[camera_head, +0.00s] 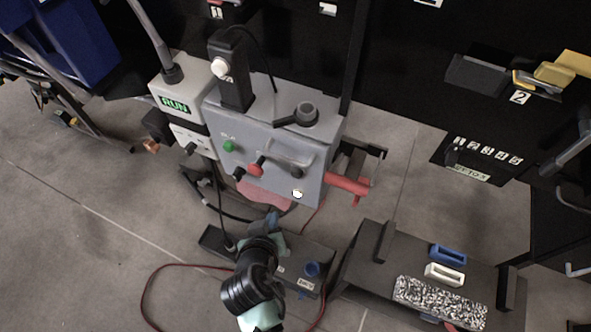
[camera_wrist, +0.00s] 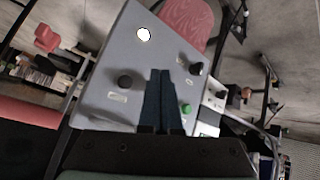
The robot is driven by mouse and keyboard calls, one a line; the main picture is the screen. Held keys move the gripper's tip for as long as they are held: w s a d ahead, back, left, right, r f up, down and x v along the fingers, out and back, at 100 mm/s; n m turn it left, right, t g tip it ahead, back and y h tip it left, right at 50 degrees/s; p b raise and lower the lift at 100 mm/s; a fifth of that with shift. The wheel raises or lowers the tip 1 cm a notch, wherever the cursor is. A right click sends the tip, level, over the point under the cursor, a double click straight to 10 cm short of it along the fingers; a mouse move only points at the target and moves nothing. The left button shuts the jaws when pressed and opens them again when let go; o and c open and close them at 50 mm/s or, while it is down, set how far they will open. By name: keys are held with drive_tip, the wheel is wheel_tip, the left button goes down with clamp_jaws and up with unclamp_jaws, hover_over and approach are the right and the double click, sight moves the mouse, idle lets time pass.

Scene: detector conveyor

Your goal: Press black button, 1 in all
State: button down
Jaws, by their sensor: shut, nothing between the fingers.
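The grey control box (camera_head: 270,130) has a slanted front panel with several controls. A round black button (camera_head: 297,173) sits at the panel's right, above a white button (camera_head: 297,193). In the wrist view the black button (camera_wrist: 125,81) is left of my fingers and clear of them. Another black control (camera_head: 238,173) is at the panel's lower left; it shows right of my fingers in the wrist view (camera_wrist: 196,68). My gripper (camera_head: 272,219) is shut and empty in front of the panel's lower edge. In the wrist view its fingers (camera_wrist: 161,100) cover part of the panel.
A red knob (camera_head: 256,170) and green button (camera_head: 229,146) are on the same panel. A "RUN" display box (camera_head: 176,102) adjoins at left. A red handle (camera_head: 348,184) sticks out at right. A dark tray table (camera_head: 370,285) stands at lower right.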

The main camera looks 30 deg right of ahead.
idle(0.3)
drive_tip(key=w+d+b, duration=0.1)
drive_tip(key=w+d, duration=0.4)
drive_tip(key=d, duration=0.2)
drive_tip(key=shift+w, duration=0.2)
idle(2.1)
drive_tip(key=shift+w+d, duration=0.25)
drive_tip(key=shift+d, duration=0.05)
drive_tip(key=shift+w+d+b, duration=0.25)
drive_tip(key=shift+d+b, duration=0.05)
drive_tip(key=shift+d, duration=0.1)
idle(1.0)
drive_tip(key=shift+a, duration=0.1)
drive_tip(key=shift+s+a+p, duration=0.4)
drive_tip(key=shift+s+a, duration=0.1)
drive_tip(key=shift+a, duration=0.1)
drive_tip(key=shift+a, duration=0.1)
drive_tip(key=shift+s+a+p, duration=0.35)
drive_tip(key=shift+s+a, duration=0.45)
drive_tip(key=shift+a, duration=0.15)
drive_tip(key=shift+s+a+p, duration=0.35)
drive_tip(key=shift+s+a, duration=0.4)
drive_tip(key=shift+a, duration=0.2)
